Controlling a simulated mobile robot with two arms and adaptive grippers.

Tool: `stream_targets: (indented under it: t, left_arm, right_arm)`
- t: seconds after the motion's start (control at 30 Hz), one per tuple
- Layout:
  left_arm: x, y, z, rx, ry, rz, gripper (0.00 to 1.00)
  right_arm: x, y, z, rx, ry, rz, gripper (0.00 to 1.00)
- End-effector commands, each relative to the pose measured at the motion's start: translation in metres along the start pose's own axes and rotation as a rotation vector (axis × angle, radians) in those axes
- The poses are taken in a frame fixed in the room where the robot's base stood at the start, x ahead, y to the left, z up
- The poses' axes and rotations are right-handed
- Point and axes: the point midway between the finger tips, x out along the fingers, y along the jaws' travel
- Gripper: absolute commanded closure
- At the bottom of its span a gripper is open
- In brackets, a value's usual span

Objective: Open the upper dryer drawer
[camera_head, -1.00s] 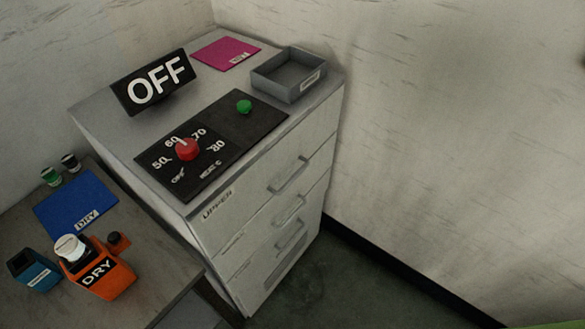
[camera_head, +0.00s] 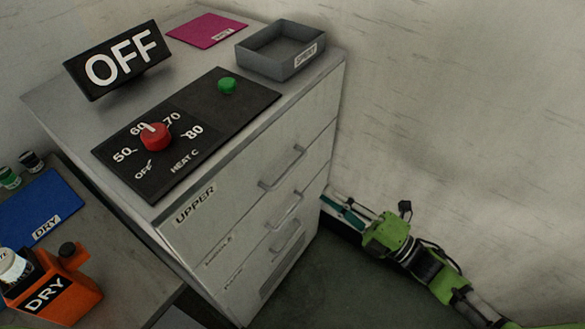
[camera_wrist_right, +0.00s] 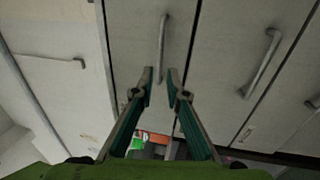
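The grey-white dryer cabinet (camera_head: 190,260) stands left of centre in the head view. Its upper drawer (camera_head: 235,185), labelled UPPER, looks shut, with a bar handle (camera_head: 282,170) on its front. Two lower drawers with similar handles sit below it. My right gripper (camera_head: 330,202) is beside the cabinet's right edge, low near the wall, apart from the upper handle. In the right wrist view its teal fingers (camera_wrist_right: 160,77) are open, with a gap between the tips. A bar handle (camera_wrist_right: 163,45) lies just beyond the tips; which drawer it belongs to I cannot tell. My left gripper is out of view.
On the cabinet top are an OFF sign (camera_head: 118,60), a control panel (camera_head: 215,105) with a red knob (camera_head: 155,137) and green button (camera_head: 227,86), a grey tray (camera_head: 258,62) and a magenta mat (camera_head: 205,30). A table with an orange DRY container (camera_head: 75,295) is left. Floor before the drawers is clear.

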Motion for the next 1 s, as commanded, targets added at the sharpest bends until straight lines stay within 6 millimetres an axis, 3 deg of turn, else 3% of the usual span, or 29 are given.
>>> stream_targets:
  t: [0.3, 0.5, 0.7, 1.0]
  left_arm:
    - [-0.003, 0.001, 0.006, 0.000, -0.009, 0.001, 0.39]
    - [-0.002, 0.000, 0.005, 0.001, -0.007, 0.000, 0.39]
    - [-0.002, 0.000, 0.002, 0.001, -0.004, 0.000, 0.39]
    - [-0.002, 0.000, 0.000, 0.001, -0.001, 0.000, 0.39]
  right_arm:
    - [0.069, 0.002, 0.001, 0.001, -0.001, 0.004, 0.86]
    - [0.102, 0.000, 0.002, 0.003, -0.003, 0.001, 0.86]
    - [0.117, 0.000, 0.002, 0.004, -0.004, -0.001, 0.86]
    - [0.118, -0.001, 0.002, 0.004, -0.004, -0.001, 0.86]
